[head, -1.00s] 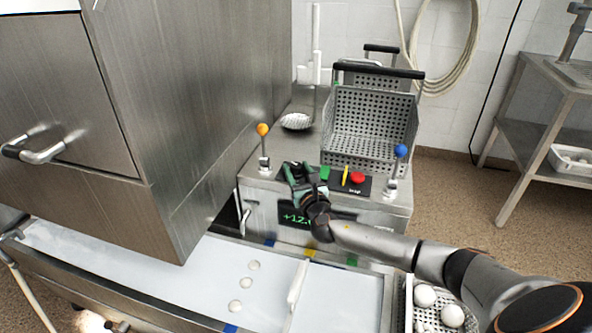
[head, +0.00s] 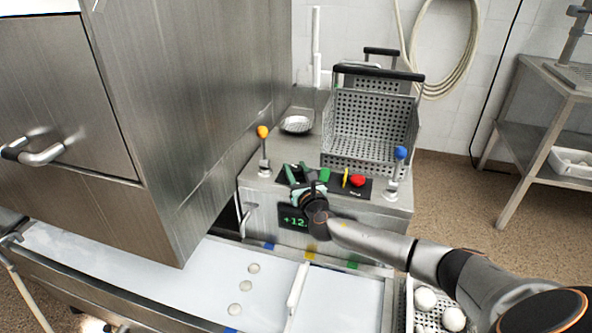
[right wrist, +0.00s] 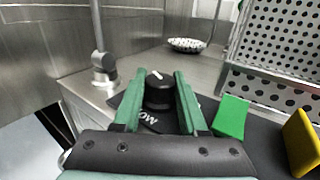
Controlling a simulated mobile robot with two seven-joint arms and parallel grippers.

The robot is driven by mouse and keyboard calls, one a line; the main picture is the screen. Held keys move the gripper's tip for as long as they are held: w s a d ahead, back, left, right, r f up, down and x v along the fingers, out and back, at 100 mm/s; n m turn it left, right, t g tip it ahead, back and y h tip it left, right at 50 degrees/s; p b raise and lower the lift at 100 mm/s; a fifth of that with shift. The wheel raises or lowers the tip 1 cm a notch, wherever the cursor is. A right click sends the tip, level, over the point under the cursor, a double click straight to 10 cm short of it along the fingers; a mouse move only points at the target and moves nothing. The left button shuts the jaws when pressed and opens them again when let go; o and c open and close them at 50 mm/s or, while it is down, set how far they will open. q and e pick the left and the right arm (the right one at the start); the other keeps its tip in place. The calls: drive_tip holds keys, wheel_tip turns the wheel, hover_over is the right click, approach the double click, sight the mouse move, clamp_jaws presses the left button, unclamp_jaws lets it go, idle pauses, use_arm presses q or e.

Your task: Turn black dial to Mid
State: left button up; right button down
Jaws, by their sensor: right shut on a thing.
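The black dial (right wrist: 158,90) stands on a dark panel on top of the steel machine. In the right wrist view it sits between the two green fingers of my right gripper (right wrist: 161,88), which is shut on it. A white mark shows on the dial's top, and white lettering on the panel is partly covered. In the head view my right gripper (head: 300,174) reaches over the panel's left end and hides most of the dial. My left gripper is not in view.
Right of the dial are a green switch (head: 325,174), a yellow switch (head: 345,177) and a red button (head: 358,180). An orange-knobbed lever (head: 263,133) and a blue-knobbed lever (head: 400,153) flank the panel. A perforated basket (head: 370,122) stands behind it.

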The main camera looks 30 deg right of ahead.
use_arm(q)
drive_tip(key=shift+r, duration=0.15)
